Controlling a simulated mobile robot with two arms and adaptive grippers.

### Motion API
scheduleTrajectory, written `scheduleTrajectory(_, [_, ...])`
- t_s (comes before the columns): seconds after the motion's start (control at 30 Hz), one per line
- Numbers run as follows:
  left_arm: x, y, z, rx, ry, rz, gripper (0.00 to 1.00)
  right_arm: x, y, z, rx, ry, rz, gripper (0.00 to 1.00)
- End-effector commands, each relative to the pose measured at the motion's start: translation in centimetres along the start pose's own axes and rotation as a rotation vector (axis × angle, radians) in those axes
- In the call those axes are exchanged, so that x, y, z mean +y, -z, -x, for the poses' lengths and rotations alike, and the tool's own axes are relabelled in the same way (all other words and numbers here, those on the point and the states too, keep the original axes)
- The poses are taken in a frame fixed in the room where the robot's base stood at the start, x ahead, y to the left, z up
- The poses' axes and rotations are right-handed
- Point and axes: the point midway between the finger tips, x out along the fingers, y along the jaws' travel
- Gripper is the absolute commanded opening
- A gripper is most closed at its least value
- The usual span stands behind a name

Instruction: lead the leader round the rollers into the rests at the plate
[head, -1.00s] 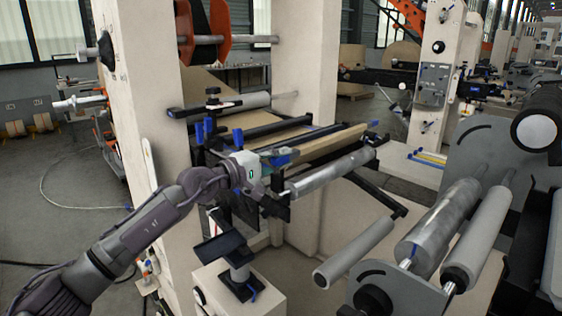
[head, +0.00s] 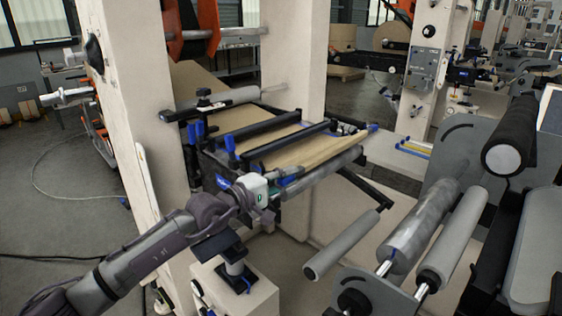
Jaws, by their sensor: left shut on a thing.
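The leader is a brown kraft paper web (head: 318,149) that spans the frame between dark cross bars. My left gripper (head: 272,193) is at the near left end of the front grey roller (head: 325,171). It is shut, with a short grey piece with a blue part (head: 289,176) at its fingers, seemingly at the leader's near edge; the exact grip is hidden by the hand. An upper grey roller (head: 228,100) lies behind. I cannot make out which parts are the plate and its rests. My right gripper is not in view.
A lower grey roller (head: 342,244) stands out on an arm at front centre. Larger rollers (head: 428,225) on a grey side plate fill the right. A small black-topped stand (head: 216,247) is just below my left arm. Cream posts flank the web.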

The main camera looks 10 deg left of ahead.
Motion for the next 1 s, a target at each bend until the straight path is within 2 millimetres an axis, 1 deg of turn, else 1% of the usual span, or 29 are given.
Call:
scheduleTrajectory(0.03, [0.5, -0.3, 0.0, -0.001, -0.001, 0.003, 0.00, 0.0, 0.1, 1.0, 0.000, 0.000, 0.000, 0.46])
scheduleTrajectory(0.1, [0.3, -0.6, 0.0, 0.000, -0.003, 0.001, 0.00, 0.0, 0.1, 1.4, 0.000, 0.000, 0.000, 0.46])
scheduleTrajectory(0.47, [-0.1, -0.9, 0.0, 0.000, -0.003, -0.001, 0.00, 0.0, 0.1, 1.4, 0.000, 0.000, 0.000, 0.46])
scheduleTrajectory(1.0, [-0.3, -0.6, -0.1, -0.009, -0.006, -0.001, 0.00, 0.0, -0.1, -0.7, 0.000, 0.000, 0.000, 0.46])
